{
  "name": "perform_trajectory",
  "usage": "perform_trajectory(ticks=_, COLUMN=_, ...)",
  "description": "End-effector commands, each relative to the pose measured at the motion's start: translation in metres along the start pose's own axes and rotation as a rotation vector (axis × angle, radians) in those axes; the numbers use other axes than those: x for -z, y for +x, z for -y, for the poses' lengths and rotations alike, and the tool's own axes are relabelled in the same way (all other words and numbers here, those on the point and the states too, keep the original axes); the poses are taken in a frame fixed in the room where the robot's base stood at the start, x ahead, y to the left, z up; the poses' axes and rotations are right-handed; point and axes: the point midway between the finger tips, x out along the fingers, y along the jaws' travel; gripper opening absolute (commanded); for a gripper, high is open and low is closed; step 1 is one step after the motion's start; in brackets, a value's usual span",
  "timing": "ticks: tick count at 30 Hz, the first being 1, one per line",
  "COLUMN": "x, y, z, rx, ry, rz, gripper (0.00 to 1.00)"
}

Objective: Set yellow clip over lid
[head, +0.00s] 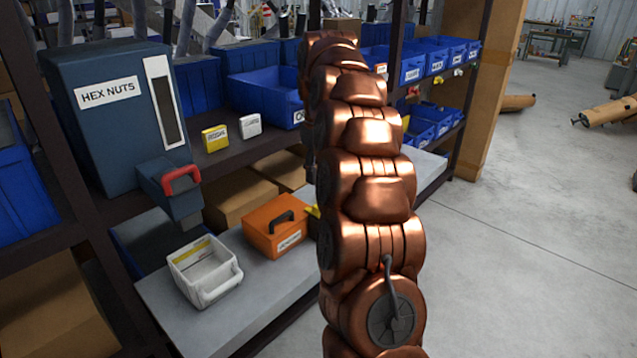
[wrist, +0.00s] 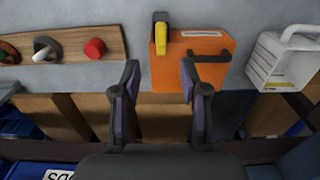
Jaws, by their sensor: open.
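An orange box (head: 268,226) with a dark handle on its lid sits on the grey lower shelf. In the wrist view the same orange box (wrist: 203,47) lies ahead of my gripper. A yellow clip (wrist: 162,39) with a black end is at its left edge; I cannot tell whether it is fastened. A bit of yellow (head: 313,211) shows beside the box in the head view, partly hidden by my arm. My gripper (wrist: 160,80) is open, with nothing visibly held between its fingers, near the box's edge on the clip's side. My arm hides the gripper in the head view.
A white bin (head: 203,272) stands beside the orange box. A wooden board with knobs (wrist: 68,43) lies on its other side. A hex nuts dispenser (head: 112,120) with a red handle overhangs the white bin. Blue bins (head: 262,92) fill the upper shelf. Open floor is right.

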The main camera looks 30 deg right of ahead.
Motion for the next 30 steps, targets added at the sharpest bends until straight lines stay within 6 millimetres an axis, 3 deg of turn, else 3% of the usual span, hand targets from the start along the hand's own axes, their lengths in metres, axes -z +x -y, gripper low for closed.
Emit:
perform_trajectory(ticks=9, x=0.000, y=-0.016, z=0.000, rx=0.000, ry=0.000, rz=0.000, gripper=0.44)
perform_trajectory(ticks=26, x=0.000, y=-0.017, z=0.001, rx=0.001, ry=0.000, rz=0.000, gripper=0.44)
perform_trajectory(ticks=30, x=-0.002, y=-0.019, z=0.008, rx=0.004, ry=-0.004, rz=0.002, gripper=0.44)
